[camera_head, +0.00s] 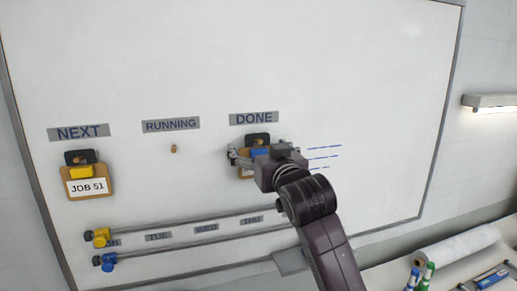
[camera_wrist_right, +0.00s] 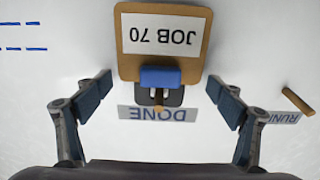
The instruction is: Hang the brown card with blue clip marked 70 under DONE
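The brown card (camera_wrist_right: 133,66) marked JOB 70 has a blue clip (camera_wrist_right: 160,77) and a dark hanger tab (camera_wrist_right: 174,97). In the right wrist view it appears upside down at the DONE label (camera_wrist_right: 182,113), with a peg (camera_wrist_right: 158,98) showing at the tab; the card seems to hang there. My right gripper (camera_wrist_right: 159,87) is open, its fingers on either side of the clip and apart from it. In the head view the right gripper (camera_head: 240,154) hides most of the card under the DONE label (camera_head: 254,118). My left gripper is not in view.
The JOB 51 card (camera_head: 86,187) with a yellow clip hangs under NEXT (camera_head: 78,132). The RUNNING peg (camera_head: 173,149) is bare. Rails with yellow (camera_head: 101,237) and blue (camera_head: 107,262) sliders cross the lower whiteboard. Markers (camera_head: 428,271) and a white roll (camera_head: 456,249) lie at lower right.

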